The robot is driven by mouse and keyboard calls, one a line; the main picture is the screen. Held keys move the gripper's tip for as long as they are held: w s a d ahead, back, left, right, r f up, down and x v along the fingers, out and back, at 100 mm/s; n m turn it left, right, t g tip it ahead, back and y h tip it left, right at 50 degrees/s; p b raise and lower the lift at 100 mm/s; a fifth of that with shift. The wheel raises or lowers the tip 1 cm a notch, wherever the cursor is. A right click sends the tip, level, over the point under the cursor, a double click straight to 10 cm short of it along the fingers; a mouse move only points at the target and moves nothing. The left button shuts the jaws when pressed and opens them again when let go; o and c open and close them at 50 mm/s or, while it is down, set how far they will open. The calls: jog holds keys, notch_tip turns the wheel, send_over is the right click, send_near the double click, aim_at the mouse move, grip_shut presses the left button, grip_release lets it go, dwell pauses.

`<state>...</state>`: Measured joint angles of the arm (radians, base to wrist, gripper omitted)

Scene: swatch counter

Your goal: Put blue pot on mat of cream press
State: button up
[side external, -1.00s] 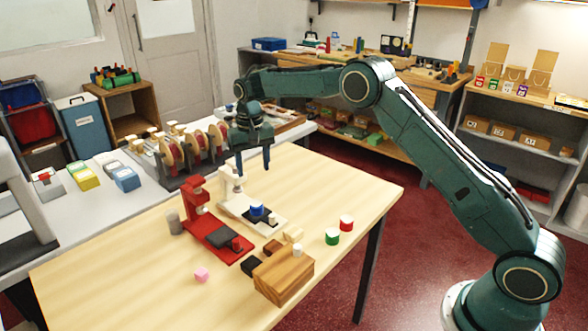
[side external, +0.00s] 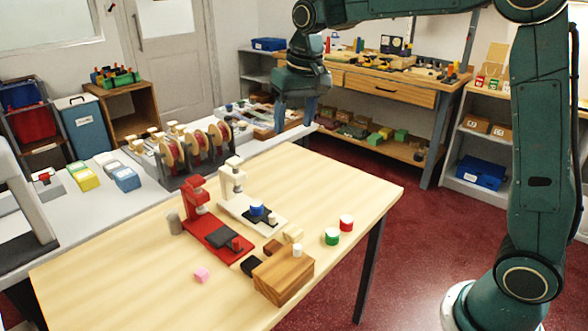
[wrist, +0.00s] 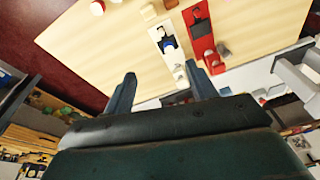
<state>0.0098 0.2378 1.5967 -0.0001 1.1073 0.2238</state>
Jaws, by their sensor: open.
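The cream press (side external: 232,182) stands on the wooden table beside a red press (side external: 194,197). The blue pot (side external: 257,207) sits upright on the dark mat (side external: 262,216) of the cream press, in front of its column. The pot covers part of the mat. In the wrist view the blue pot (wrist: 168,44) shows as a small blue patch on the cream press. My gripper (side external: 294,122) is open and empty, well above and behind the presses, near the table's far edge. Its two fingers (wrist: 160,74) stand wide apart in the wrist view.
A wooden block (side external: 283,275) with a white pot (side external: 297,250) stands at the front. A green pot (side external: 332,236) and a red pot (side external: 347,222) are on the right. A pink piece (side external: 201,274) lies front left. A rack of reels (side external: 190,150) stands behind. The table's right rear is clear.

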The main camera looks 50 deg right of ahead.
jog(key=s+r+n+t, duration=0.1)
jog(key=s+r+t, duration=0.15)
jog(key=s, duration=1.25)
jog(key=s+f+n, duration=0.1)
jog(key=s+f, duration=0.3)
jog(key=s, duration=0.9)
jog(key=shift+s+a+n+t, duration=0.25)
jog(key=shift+s+n+t, duration=0.05)
jog(key=shift+t, duration=0.15)
